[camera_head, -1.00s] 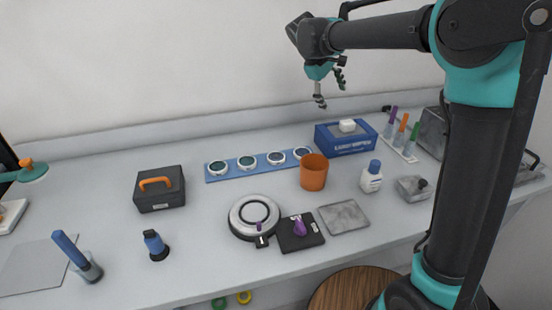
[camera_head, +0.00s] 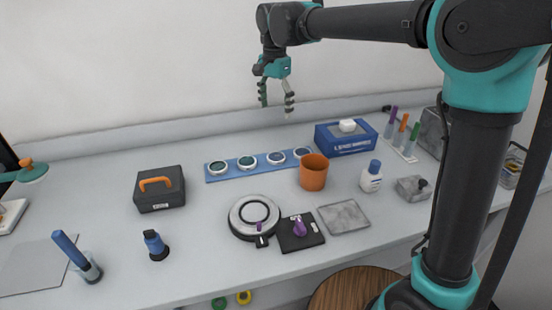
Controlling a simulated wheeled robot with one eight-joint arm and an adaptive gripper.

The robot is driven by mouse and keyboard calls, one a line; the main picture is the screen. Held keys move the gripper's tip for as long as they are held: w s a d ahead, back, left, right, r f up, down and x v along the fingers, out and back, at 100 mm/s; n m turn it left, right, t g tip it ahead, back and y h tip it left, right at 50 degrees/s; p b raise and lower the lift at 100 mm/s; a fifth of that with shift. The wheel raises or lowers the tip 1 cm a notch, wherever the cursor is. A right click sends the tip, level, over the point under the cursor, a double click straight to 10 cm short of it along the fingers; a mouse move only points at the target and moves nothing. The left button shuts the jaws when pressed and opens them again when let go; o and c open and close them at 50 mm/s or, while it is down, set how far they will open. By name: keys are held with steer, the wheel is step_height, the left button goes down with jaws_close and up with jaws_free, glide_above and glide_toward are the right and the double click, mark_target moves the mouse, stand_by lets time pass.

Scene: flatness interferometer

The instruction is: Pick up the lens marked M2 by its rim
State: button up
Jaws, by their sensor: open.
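Several round lenses with pale rims sit in a row on a blue rack (camera_head: 233,171) towards the back of the bench. They are a left lens (camera_head: 217,168), a second lens (camera_head: 247,162), a third lens (camera_head: 276,158) and a right lens (camera_head: 302,152). Their markings are too small to read, so I cannot tell which is M2. The orange cup partly overlaps the rack's right end. My gripper (camera_head: 276,108) is open and empty, fingers pointing down, well above the rack and apart from the lenses.
An orange cup (camera_head: 313,173) and a blue box (camera_head: 346,139) stand right of the rack. A black case (camera_head: 160,189) stands to its left. A round instrument (camera_head: 243,228) and a black plate (camera_head: 313,233) lie in front. A white bottle (camera_head: 371,178) stands further right.

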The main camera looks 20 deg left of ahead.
glide_above(276, 156)
steer(key=f, duration=1.1)
steer(key=shift+a+f, duration=0.15)
steer(key=shift+a, duration=0.15)
steer(key=shift+d+f, duration=0.15)
steer(key=shift+f, duration=1.4)
steer(key=shift+d+f, duration=0.15)
steer(key=shift+f, duration=1.35)
steer(key=shift+c, duration=0.6)
steer(key=c, duration=1.2)
steer(key=shift+r, duration=0.1)
